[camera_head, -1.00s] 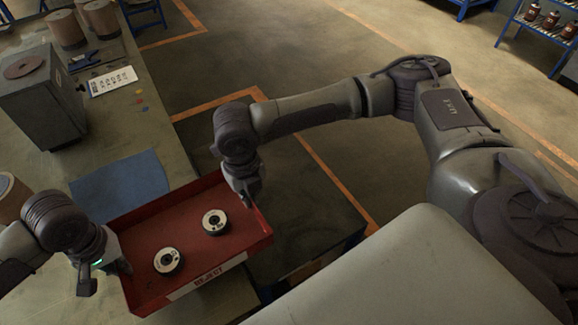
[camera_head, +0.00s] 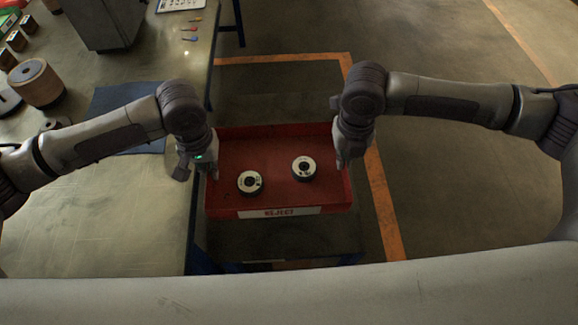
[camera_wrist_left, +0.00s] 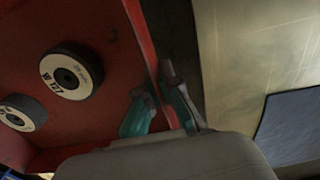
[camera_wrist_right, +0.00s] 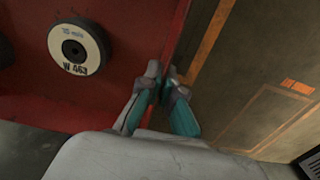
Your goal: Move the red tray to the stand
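My left gripper (camera_head: 198,172) is closed on the tray's left wall, with a finger on each side in the left wrist view (camera_wrist_left: 160,88). My right gripper (camera_head: 346,160) is closed on the right wall, as the right wrist view (camera_wrist_right: 163,85) shows. The tray looks level. Below it is a dark stand (camera_head: 290,242), mostly hidden by the tray. I cannot tell whether the tray touches it.
The workbench (camera_head: 110,215) runs along the left, close to the tray. A blue mat (camera_head: 125,105), a wooden cylinder (camera_head: 36,82) and a grey machine (camera_head: 105,22) are on it. Orange floor lines (camera_head: 385,205) border the area.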

